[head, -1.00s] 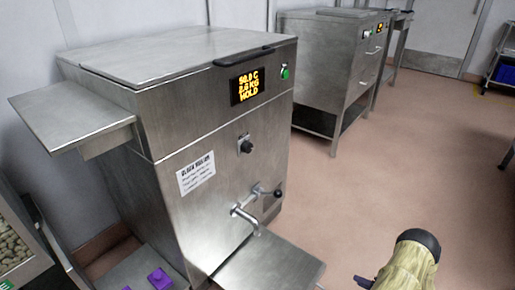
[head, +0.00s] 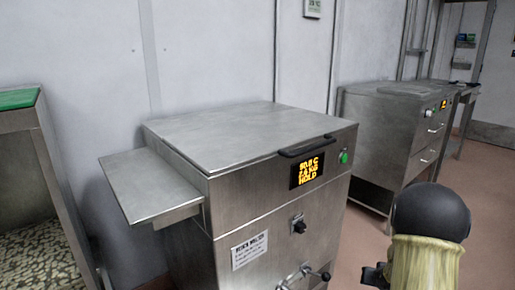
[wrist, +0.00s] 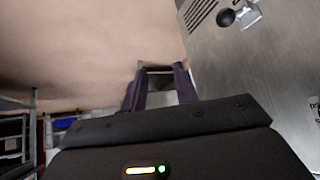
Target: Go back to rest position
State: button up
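My gripper shows in the wrist view (wrist: 160,88), its two dark fingers apart. A pale shape and a thin bar show between them, seemingly in the background beyond, and I see nothing held. In the head view my covered arm is at the lower right, and only a small dark part near the gripper end shows beside it. The steel melter (head: 265,190) stands left of my arm with its lid shut. Its lit display (head: 307,171) reads HOLD on the bottom line. A lever and tap (head: 305,276) are at the bottom edge.
A steel side shelf (head: 150,187) juts from the melter's left. A bin of pale pieces (head: 40,255) with a green-topped rim (head: 18,99) is at far left. A second steel machine (head: 395,135) stands behind at right. Pinkish floor (wrist: 80,45) lies open in the wrist view.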

jog(key=s+a+r+n+g+y+p, duration=0.1)
jog(key=s+a+r+g+p, duration=0.1)
jog(key=s+a+r, duration=0.45)
jog(key=s+a+r+n+g+y+p, duration=0.1)
jog(key=s+a+r+n, duration=0.15)
jog(key=s+a, duration=0.6)
jog(key=s+a+r+n+g+p, duration=0.1)
jog(key=s+a+r+g+p, duration=0.1)
jog(key=s+a+r, duration=0.5)
notch_tip(320, 180, up, 36)
jog(key=w+a+p, duration=0.2)
jog(key=p, duration=3.5)
jog(key=shift+w+f, duration=0.25)
jog(key=shift+w, duration=0.1)
jog(key=shift+w, duration=0.1)
